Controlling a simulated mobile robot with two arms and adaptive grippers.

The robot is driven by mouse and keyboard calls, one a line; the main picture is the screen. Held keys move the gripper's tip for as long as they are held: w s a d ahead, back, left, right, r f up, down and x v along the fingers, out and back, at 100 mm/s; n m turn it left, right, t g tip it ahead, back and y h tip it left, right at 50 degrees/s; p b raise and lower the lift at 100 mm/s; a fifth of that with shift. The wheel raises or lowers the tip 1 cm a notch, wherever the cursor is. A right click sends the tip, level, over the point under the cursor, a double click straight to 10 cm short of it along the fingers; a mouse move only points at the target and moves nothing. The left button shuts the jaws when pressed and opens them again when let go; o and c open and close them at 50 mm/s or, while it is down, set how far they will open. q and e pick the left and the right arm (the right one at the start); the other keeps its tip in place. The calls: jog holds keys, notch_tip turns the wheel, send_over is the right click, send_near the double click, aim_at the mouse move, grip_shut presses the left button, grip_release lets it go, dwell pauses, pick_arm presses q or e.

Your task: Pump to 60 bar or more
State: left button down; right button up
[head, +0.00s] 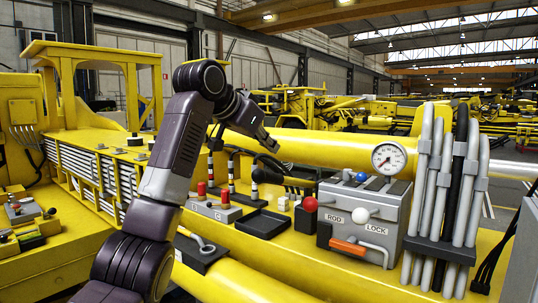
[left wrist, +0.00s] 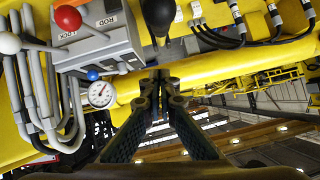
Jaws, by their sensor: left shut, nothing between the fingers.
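The grey valve block (head: 395,205), marked ROD and LOCK, stands on the yellow boom. It has a red ball knob (head: 310,204), a white ball knob (head: 360,215), a blue knob (head: 361,177) and an orange handle (head: 347,246). The round pressure gauge (head: 389,157) sits above it; its reading is too small to tell. The gauge also shows in the left wrist view (left wrist: 101,95). My left gripper (head: 272,144) is shut and empty, in the air left of the gauge and above a black-knobbed lever (head: 264,175). My right gripper is out of view.
Grey and black hoses (head: 440,190) stand right of the block. A shallow black tray (head: 262,223), a grey box with red-topped posts (head: 212,208) and a grey lever on a dark plate (head: 201,250) lie left of it. A thick yellow cylinder (head: 330,150) runs behind.

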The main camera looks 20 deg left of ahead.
aim_at(267, 172)
pick_arm(q)
jog(key=f, duration=0.2)
jog(key=w+f+p, duration=0.1)
jog(key=shift+w+a, duration=0.1)
jog(key=shift+a, duration=0.25)
jog(key=shift+s+a+f+p, duration=0.2)
jog(key=shift+f+p, duration=0.1)
jog(key=shift+f, duration=0.65)
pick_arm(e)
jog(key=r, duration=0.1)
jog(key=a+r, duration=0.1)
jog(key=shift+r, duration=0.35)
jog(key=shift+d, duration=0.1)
